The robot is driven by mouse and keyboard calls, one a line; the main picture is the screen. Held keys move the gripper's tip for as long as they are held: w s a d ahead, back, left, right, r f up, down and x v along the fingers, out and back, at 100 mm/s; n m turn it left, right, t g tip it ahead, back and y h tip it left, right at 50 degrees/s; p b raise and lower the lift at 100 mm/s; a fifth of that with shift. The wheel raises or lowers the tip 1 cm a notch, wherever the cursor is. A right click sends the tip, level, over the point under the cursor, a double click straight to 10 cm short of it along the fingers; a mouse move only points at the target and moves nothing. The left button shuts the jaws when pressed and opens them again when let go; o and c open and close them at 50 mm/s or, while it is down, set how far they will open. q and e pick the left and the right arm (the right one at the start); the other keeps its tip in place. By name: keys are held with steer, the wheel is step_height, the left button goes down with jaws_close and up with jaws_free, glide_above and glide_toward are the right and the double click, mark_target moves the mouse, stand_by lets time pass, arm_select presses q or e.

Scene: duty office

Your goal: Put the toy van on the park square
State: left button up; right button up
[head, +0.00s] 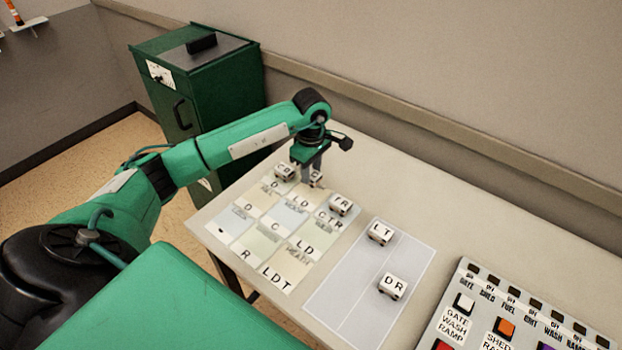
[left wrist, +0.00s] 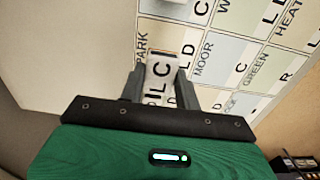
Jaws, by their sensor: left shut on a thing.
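A small white block marked with black letters (left wrist: 161,72), the thing in my left gripper, sits between the fingers; no other van shape shows, so I cannot tell for sure that it is the toy van. My left gripper (head: 313,178) is shut on it at the far edge of the lettered grid mat (head: 240,248). In the left wrist view, the park square (left wrist: 152,37) carries the word PARK and lies beside and partly behind the held block. I cannot tell whether the block touches the mat. My right gripper is not in view.
Block CB (head: 284,172) and block TR (head: 341,204) stand close on either side of my left gripper. Blocks LT (head: 381,232) and DR (head: 392,287) stand on a pale grey panel (head: 345,300). A button console (head: 480,300) is at the right. A green cabinet (head: 220,90) stands behind.

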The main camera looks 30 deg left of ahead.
mark_target(311, 173)
arm_select(q)
step_height(311, 173, down, 3)
steer(key=shift+f+p, duration=0.2)
steer(key=shift+p, duration=0.1)
steer(key=shift+f, duration=0.45)
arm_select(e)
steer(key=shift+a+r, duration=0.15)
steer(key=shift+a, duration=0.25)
arm_select(q)
steer(key=shift+f, duration=0.1)
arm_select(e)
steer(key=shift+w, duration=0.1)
